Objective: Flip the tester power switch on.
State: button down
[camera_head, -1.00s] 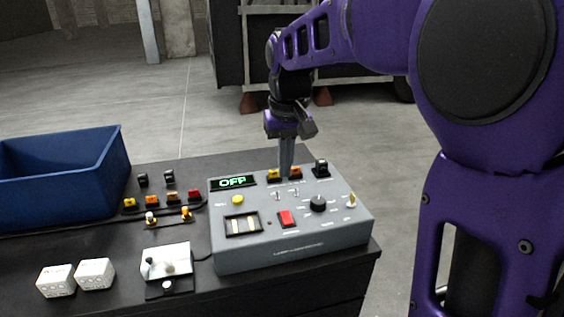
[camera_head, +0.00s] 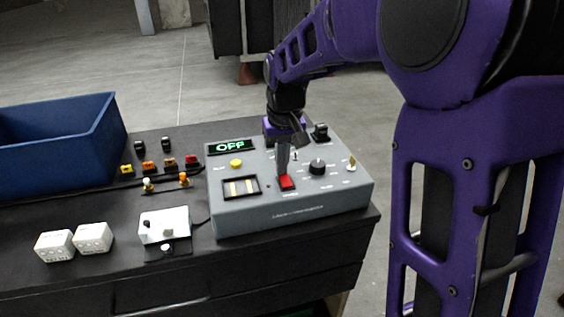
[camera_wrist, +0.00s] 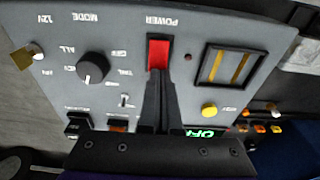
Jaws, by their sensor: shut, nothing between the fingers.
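The grey tester (camera_head: 300,208) stands on the black bench, and its green display (camera_head: 230,146) reads OFF. The red power switch (camera_head: 286,182) is on its sloping top. In the wrist view the red switch (camera_wrist: 158,53) sits under the label POWER. My gripper (camera_head: 283,170) is shut and empty, pointing down with its tips at the far edge of the switch. In the wrist view my fingertips (camera_wrist: 158,78) overlap the switch's lower end. I cannot tell whether they touch it.
A black knob (camera_head: 317,166) and a small toggle are right of the switch. A yellow button (camera_head: 236,163) and a framed window (camera_head: 240,188) are left. A blue bin (camera_head: 60,150), several small connectors, a white box (camera_head: 165,224) and two white blocks (camera_head: 93,238) are further left.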

jog(key=shift+w+r+p, duration=0.1)
jog(key=shift+p, duration=0.6)
jog(key=shift+f+g, duration=0.3)
jog(key=shift+f, duration=0.05)
jog(key=shift+r, duration=0.1)
jog(key=shift+s+d+r, duration=0.15)
jog(key=shift+s+r, duration=0.1)
jog(key=shift+s, duration=0.45)
jog(key=shift+r, duration=0.1)
notch_tip(320, 180, up, 14)
jog(key=w+p, duration=0.2)
jog(key=p, duration=0.3)
jog(key=shift+a, duration=0.2)
jog(key=shift+a, duration=0.1)
